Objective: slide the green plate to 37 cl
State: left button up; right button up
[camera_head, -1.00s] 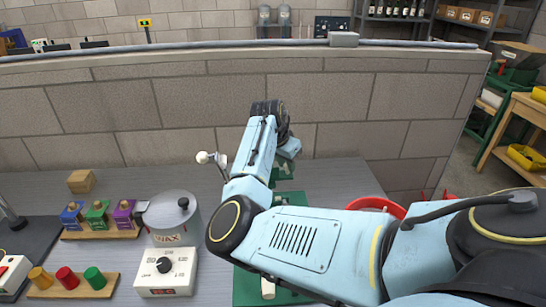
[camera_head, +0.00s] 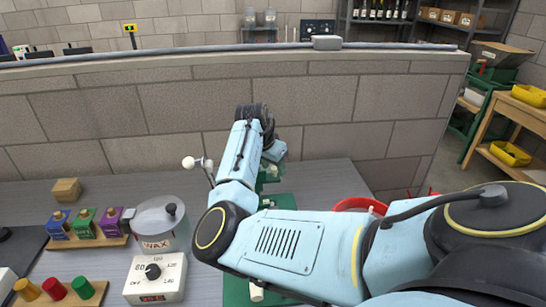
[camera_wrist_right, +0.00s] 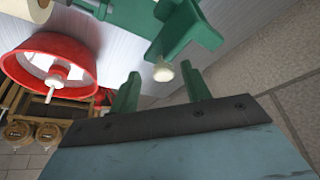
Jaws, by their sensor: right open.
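A green fixture stands on the bench mostly behind my right arm. Its green base (camera_head: 283,205) shows beside the arm, and a cream peg (camera_head: 256,292) shows lower down. In the right wrist view a green bracket (camera_wrist_right: 185,35) with a cream-tipped knob (camera_wrist_right: 163,72) is just beyond my fingers. I cannot tell which green part is the plate, and no 37 cl mark is readable. My right gripper (camera_wrist_right: 160,88) is open, its two green fingers apart with nothing between them. The knob lies ahead of the gap, apparently not gripped. My left gripper is out of view.
A red bowl (camera_head: 360,204) stands right of the fixture; the wrist view shows it with a white spindle. To the left are a wax pot (camera_head: 160,225), a dial box (camera_head: 155,278), coloured blocks (camera_head: 85,225) and a wooden block (camera_head: 66,191). A block wall (camera_head: 170,115) closes the back.

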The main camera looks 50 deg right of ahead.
jog(key=v, duration=1.3)
